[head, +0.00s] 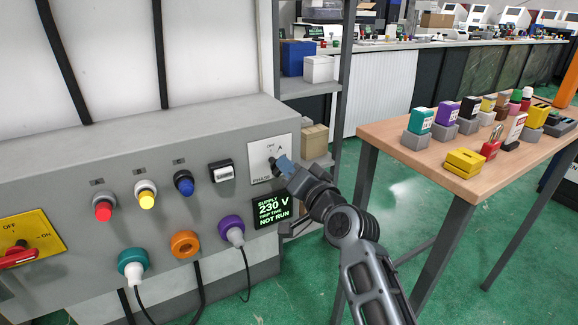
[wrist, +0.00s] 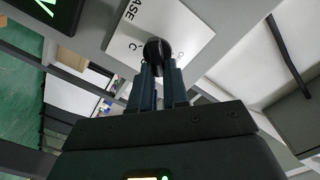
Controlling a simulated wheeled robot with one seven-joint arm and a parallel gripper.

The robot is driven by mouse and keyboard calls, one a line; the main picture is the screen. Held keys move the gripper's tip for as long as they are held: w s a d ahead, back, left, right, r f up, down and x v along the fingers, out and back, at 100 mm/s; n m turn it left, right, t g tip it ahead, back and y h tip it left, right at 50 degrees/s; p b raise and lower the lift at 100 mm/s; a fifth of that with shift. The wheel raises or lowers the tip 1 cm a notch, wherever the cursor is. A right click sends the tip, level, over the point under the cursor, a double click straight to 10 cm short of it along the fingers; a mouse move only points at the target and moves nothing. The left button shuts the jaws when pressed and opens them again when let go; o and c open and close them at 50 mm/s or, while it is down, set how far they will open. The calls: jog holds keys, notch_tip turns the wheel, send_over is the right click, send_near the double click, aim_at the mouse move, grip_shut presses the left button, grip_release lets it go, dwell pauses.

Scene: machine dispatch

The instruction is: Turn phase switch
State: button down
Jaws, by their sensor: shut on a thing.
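The phase switch is a dark knob on a white plate (head: 258,170) at the right end of the grey machine panel. The plate bears the markings "PHASE", "OFF" and letters around the knob. My gripper (head: 277,166) reaches the plate from the right and hides most of the knob in the head view. In the wrist view the round black knob (wrist: 158,50) sits between the two fingertips of my gripper (wrist: 157,74), which is shut on it. The white plate (wrist: 185,30) shows behind it. The knob's exact pointing direction is hard to tell.
Below the plate, a display (head: 272,210) reads "SUPPLY 230 V" and "NOT RUN". A black and white rocker switch (head: 222,175) and coloured buttons lie left. A red-handled switch (head: 20,255) is far left. A wooden table (head: 450,175) with coloured blocks stands right.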

dwell(0.5)
jog(key=c, duration=1.1)
grip_release()
jog(key=p+v, duration=0.1)
jog(key=v, duration=0.6)
jog(key=shift+s+d, duration=0.25)
jog(key=shift+s, duration=0.05)
